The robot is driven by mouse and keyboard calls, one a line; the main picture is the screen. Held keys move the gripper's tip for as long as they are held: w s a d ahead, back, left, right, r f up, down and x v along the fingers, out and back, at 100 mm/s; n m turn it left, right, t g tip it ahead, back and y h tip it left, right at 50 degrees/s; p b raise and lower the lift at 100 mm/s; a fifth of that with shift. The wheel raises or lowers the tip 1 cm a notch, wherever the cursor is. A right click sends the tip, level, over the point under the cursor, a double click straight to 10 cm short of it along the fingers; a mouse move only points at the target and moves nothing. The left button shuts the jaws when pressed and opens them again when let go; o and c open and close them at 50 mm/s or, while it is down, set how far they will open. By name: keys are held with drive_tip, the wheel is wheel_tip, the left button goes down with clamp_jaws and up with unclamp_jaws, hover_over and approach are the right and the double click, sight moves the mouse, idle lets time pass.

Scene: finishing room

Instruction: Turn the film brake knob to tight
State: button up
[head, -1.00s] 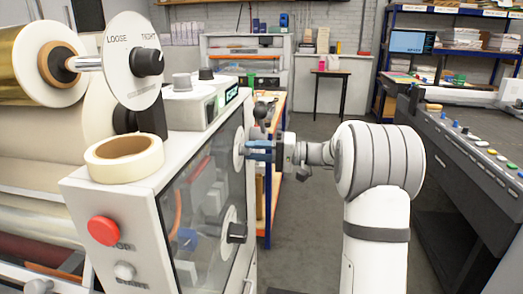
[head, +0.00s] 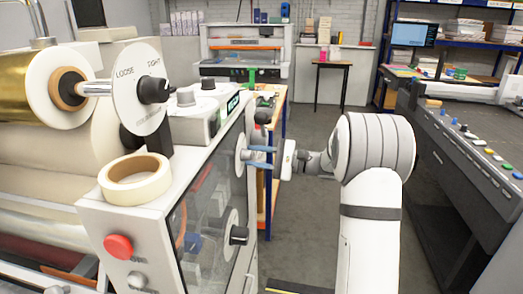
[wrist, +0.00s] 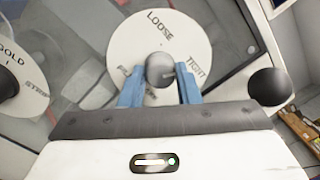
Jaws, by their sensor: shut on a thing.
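The gripped dial is a white disc (wrist: 135,40) on the machine's side panel, marked LOOSE at the top and TIGHT at the right. Its lower lettering is partly hidden and hard to read. A dark rounded knob (wrist: 160,66) stands at its middle. My gripper (wrist: 160,80) has its blue fingers on either side of this knob, shut on it. The knob's pointer direction is not clear. In the head view the disc (head: 240,154) shows edge-on with my gripper (head: 250,157) at it. Another LOOSE/TIGHT disc (head: 133,108) with a black knob (head: 154,90) is on the gold roll's spindle.
A lower black knob (head: 238,235) sits on the same panel. A red button (head: 118,247) and a tape roll (head: 119,190) are on the machine. A dark console (head: 450,160) stands at the right.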

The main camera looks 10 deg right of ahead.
drive_tip(key=m+p, duration=0.2)
drive_tip(key=m, duration=0.1)
drive_tip(key=shift+a, duration=0.2)
drive_tip(key=shift+f+m+p, duration=0.1)
drive_tip(key=shift+m+p, duration=0.2)
drive_tip(key=shift+m, duration=0.2)
drive_tip(key=shift+s+f, duration=0.1)
drive_tip(key=shift+f, duration=0.05)
drive_tip(key=o, duration=1)
drive_tip(key=shift+a, duration=0.1)
drive_tip(key=shift+c, duration=0.2)
drive_tip(key=b+v, duration=0.1)
drive_tip(key=v, duration=0.7)
drive_tip(key=shift+b, duration=0.3)
